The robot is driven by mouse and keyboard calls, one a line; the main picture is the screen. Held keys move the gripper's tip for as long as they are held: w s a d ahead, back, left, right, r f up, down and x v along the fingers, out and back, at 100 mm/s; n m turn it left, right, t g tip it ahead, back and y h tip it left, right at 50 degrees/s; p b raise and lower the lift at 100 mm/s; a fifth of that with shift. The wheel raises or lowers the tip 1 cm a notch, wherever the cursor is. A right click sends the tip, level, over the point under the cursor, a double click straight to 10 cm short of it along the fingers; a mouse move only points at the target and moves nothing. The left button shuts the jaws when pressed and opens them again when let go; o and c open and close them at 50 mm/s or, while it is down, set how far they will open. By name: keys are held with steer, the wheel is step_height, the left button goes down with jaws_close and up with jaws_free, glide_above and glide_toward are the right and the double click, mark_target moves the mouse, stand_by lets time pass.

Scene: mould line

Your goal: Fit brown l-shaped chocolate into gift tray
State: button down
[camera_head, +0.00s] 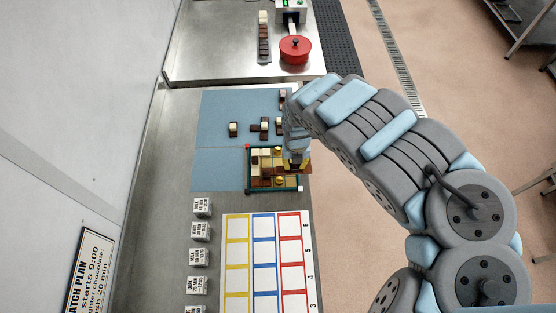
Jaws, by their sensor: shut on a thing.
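The gift tray (249,180) is a small dark green-edged tray on the steel table, with red and white corner marks. It holds brown, dark and cream chocolate pieces and small gold round items. My gripper (297,161) is over the right side of the tray, pointing down, and is shut on a piece. A brown chocolate (303,170) shows just below the fingers. Its full outline is hidden by the gripper and the pieces around it. I cannot tell whether it touches the tray floor or its neighbours.
A blue mat (222,120) behind the tray carries several loose chocolates (264,125). In front lies a board with coloured squares (263,255), beside small printed blocks (201,231). A red pot (295,49) stands on the far counter. The wall bounds the left.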

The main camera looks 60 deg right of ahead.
steer(key=shift+w+d+f+b, duration=1.5)
steer(key=shift+w+b, duration=0.8)
steer(key=shift+b, duration=2.3)
steer(key=b, duration=0.4)
glide_above(278, 161)
steer(key=shift+s+a+f, duration=0.1)
steer(key=shift+f, duration=2.3)
steer(key=shift+w+f, duration=0.2)
steer(key=shift+f, duration=0.2)
steer(key=shift+d+f, duration=0.2)
steer(key=shift+f, duration=1.35)
steer(key=shift+f, duration=0.15)
steer(key=c, duration=1)
jaws_free()
